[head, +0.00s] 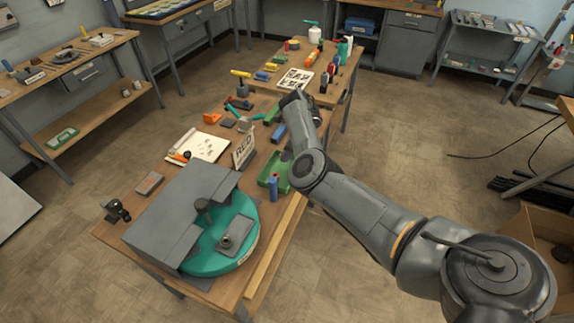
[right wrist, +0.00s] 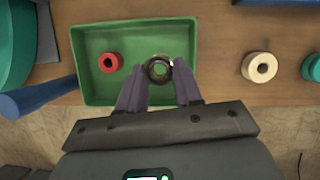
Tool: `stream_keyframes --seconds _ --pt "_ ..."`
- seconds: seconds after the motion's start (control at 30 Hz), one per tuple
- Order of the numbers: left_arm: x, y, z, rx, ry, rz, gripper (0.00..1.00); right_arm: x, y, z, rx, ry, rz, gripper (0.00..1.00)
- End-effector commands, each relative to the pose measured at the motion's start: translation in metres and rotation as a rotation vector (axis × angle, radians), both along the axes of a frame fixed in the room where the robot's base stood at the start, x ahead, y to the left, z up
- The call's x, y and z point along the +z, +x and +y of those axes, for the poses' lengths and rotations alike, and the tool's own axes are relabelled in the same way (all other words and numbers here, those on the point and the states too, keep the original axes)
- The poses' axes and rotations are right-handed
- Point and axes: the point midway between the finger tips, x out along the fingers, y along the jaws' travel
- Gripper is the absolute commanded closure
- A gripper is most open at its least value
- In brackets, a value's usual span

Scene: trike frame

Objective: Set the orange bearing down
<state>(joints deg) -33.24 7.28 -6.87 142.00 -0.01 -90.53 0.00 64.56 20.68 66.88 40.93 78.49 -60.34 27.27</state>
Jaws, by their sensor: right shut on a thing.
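My right gripper (right wrist: 160,78) shows in the right wrist view, its two purple-grey fingers shut on a ring-shaped bearing (right wrist: 158,68). The ring looks dark brown rather than clearly orange, with green showing through its hole. It is over the right half of the green tray (right wrist: 88,92); I cannot tell whether it touches the floor of the tray. A red bearing (right wrist: 110,63) lies in the tray to its left, apart from it. In the head view the tray (head: 270,181) is partly hidden by my right arm. My left gripper is not in view.
A cream bearing (right wrist: 259,67) is on the table right of the tray, with a teal one (right wrist: 314,67) at the picture edge. The teal turntable (head: 219,258) and grey box (head: 175,208) fill the near table end.

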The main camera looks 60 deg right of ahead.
Motion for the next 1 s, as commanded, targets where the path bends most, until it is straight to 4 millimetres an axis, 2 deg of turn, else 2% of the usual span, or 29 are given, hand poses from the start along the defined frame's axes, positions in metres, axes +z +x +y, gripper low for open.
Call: stream_keyframes --seconds 0.1,0.4,0.9,0.93,1.0 --pt "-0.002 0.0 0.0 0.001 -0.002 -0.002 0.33 -0.005 0.002 0.0 0.001 0.0 -0.001 1.0" --pt "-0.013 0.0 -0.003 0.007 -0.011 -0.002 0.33 -0.039 0.001 0.0 0.0 0.0 -0.001 1.0" --pt "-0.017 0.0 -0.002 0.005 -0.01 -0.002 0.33 -0.046 0.002 0.0 0.0 0.0 -0.001 1.0" --pt "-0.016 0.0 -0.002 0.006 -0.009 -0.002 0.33 -0.044 0.002 0.0 0.0 0.0 -0.001 0.61" --pt "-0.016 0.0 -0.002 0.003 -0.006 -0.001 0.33 -0.044 0.001 0.0 0.0 0.0 -0.001 0.55"
